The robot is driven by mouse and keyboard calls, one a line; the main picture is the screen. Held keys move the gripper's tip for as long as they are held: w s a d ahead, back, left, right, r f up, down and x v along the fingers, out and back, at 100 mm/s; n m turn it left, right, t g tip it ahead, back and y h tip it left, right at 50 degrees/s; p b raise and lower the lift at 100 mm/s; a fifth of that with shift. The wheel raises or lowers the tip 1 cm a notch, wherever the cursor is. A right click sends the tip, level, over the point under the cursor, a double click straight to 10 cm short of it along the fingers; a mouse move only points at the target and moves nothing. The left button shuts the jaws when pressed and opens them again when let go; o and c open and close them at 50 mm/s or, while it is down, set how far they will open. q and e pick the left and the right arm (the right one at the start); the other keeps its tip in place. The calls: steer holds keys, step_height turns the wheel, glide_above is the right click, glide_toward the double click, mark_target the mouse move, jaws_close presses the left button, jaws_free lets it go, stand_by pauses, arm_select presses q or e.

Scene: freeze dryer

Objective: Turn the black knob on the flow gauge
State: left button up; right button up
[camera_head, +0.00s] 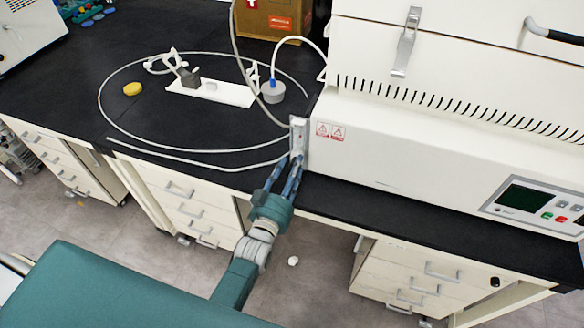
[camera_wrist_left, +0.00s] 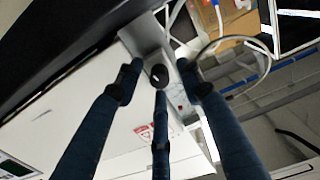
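The flow gauge (camera_head: 298,137) is a narrow grey upright plate at the left front corner of the white machine. It also shows in the left wrist view (camera_wrist_left: 147,38). Its round black knob (camera_wrist_left: 159,76) with a white mark shows in the left wrist view; in the head view I cannot make it out. My left gripper (camera_head: 288,168) reaches up to the gauge from below. In the left wrist view its dark blue fingers (camera_wrist_left: 160,82) are spread around the knob, with visible gaps at both sides; contact of the middle finger is unclear. My right gripper is out of view.
The white freeze dryer (camera_head: 420,165) stands on the black bench (camera_head: 230,180). A pale tube (camera_head: 103,115) loops over the bench left of the gauge. A white tray (camera_head: 235,95), a yellow object (camera_head: 132,89) and a cardboard box (camera_head: 275,18) are farther back.

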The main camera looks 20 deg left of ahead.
arm_select(q)
jaws_close()
steer(key=shift+n, duration=0.5)
jaws_free()
steer(key=s, duration=1.2)
steer(key=shift+a, duration=0.2)
